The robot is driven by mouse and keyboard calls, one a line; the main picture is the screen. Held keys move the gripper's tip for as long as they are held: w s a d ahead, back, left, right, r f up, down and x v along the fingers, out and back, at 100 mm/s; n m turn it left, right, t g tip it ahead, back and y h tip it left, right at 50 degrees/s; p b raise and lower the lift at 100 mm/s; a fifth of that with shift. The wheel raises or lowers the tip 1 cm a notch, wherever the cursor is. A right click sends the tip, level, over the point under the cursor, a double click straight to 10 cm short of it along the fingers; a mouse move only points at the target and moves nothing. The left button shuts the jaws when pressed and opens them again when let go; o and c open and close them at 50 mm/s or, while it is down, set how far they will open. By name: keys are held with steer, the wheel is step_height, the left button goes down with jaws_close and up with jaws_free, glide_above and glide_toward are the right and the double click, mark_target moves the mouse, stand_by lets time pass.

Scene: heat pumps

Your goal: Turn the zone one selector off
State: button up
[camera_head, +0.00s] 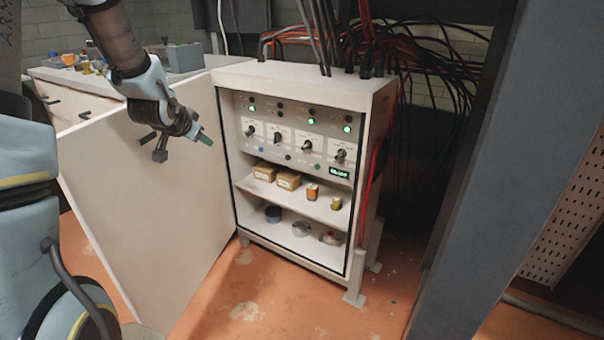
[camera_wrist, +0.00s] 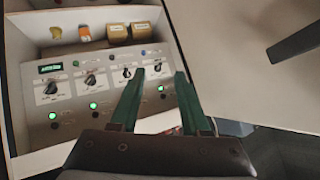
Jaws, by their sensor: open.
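A row of several black selector knobs on white plates runs across the grey control panel (camera_head: 290,128) of the open cabinet. Their labels are too small to read, so I cannot tell which is zone one by text. The leftmost knob (camera_head: 250,130) in the head view is the one nearest my gripper (camera_head: 203,137). In the wrist view the panel appears upside down, with three knobs clear, one of them here (camera_wrist: 127,72).
The open cabinet door (camera_head: 150,215) stands left of the panel, close to my arm. Shelves below hold yellow boxes (camera_head: 289,180), small jars and dark pots. Green lamps (camera_head: 312,120) glow above some knobs. Cables (camera_head: 385,45) crowd the top; a grey post (camera_head: 470,170) stands right.

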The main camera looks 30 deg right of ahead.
steer(key=w+d+f+m+t+h+b, duration=0.1)
steer(key=d+f+m+h+b, duration=0.25)
steer(key=d+f, duration=0.2)
steer(key=w+d+f+m+h+b, duration=0.2)
steer(key=d+f+b, duration=0.25)
steer(key=d, duration=0.25)
steer(key=m+g+h+b, duration=0.1)
steer(key=m+h+b, duration=0.4)
steer(key=b, duration=0.3)
glide_toward(304, 147)
steer(key=shift+n, duration=0.25)
steer(key=b+x, duration=0.1)
steer(key=x, duration=0.7)
steer(key=shift+w+d, duration=0.2)
steer(key=shift+c, duration=0.2)
jaws_close()
